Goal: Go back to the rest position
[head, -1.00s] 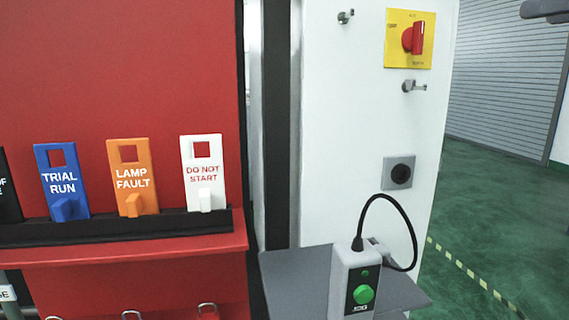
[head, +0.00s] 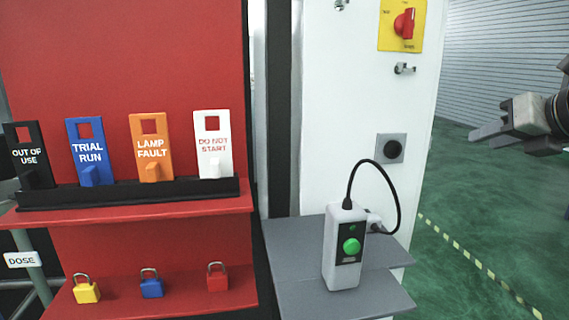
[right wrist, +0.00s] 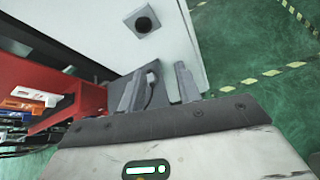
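My right gripper (head: 488,132) shows at the right edge of the head view, raised in front of the green floor and shutter, well apart from the white panel. In the right wrist view its two fingers (right wrist: 158,88) stand apart with nothing held between them. The grey tester box with the green button (head: 343,247) stands upright on the grey shelf; its black cable loops behind it. My left gripper is in no view.
A red board bears a black rack (head: 130,196) of upright tags and a lower shelf with three padlocks (head: 151,284). The white panel (head: 350,110) carries a red rotary switch (head: 404,24), hooks and a socket (head: 390,149). Green floor (head: 470,235) lies clear at right.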

